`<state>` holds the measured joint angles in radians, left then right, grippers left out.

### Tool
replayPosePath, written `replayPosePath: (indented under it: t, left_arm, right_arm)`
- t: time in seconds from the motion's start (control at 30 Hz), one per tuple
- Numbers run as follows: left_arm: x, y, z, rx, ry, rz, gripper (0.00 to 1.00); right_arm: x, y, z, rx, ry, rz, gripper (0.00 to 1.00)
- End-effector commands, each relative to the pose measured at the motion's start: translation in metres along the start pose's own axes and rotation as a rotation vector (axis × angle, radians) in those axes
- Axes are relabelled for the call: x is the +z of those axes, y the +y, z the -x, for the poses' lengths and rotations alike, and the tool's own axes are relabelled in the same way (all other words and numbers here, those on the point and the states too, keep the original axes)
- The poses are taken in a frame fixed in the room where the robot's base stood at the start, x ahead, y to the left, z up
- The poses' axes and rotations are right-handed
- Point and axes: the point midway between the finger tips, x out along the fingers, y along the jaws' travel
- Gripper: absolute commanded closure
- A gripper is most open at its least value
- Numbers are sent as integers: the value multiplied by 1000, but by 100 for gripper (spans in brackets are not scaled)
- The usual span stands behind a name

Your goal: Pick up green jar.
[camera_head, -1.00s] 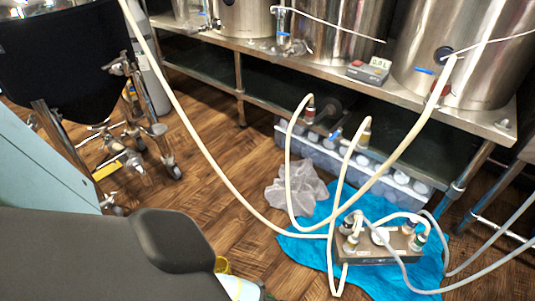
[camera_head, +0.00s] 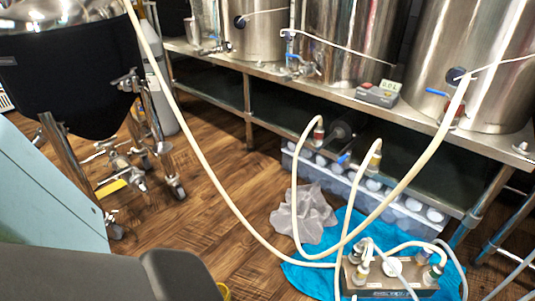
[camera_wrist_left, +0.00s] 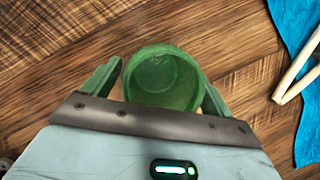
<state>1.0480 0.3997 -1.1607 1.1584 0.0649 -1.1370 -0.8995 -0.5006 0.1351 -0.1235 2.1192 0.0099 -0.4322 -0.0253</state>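The green jar (camera_wrist_left: 163,82) is translucent and round. In the left wrist view I look down into its open mouth, with the wooden floor around it. My left gripper (camera_wrist_left: 160,85) is open, with one green finger on each side of the jar. A gap shows between the left-hand finger and the jar; the right-hand finger appears close to the jar's side, and I cannot tell if it touches. The jar's near lower side is hidden by the gripper body. The jar is not visible in the head view, where my dark arm fills the bottom left. My right gripper is not in view.
A blue cloth (camera_head: 326,248) carries a pump box (camera_head: 390,293) with pale hoses (camera_head: 205,158). A steel bench (camera_head: 330,88) holds kettles. A black-jacketed tank (camera_head: 65,85) stands left.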

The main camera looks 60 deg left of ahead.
Motion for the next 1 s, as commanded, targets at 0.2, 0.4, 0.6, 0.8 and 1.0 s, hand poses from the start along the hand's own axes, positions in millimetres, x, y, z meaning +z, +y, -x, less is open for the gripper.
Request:
replayPosePath:
  t: [0.2, 0.4, 0.6, 0.8, 1.0]
  left_arm:
    - [0, 0, 0, 0, 0, 0, 44]
    - [0, 0, 0, 0, 0, 0, 61]
    - [0, 0, 1, 0, 0, 0, 61]
    - [3, 0, 8, 0, 0, 0, 61]
    - [11, 0, 26, -1, 0, 0, 61]
  right_arm:
    - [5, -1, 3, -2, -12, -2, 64]
    - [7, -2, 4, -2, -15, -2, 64]
    - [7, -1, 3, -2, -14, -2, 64]
    - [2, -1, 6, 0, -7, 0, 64]
    - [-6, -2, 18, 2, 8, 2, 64]
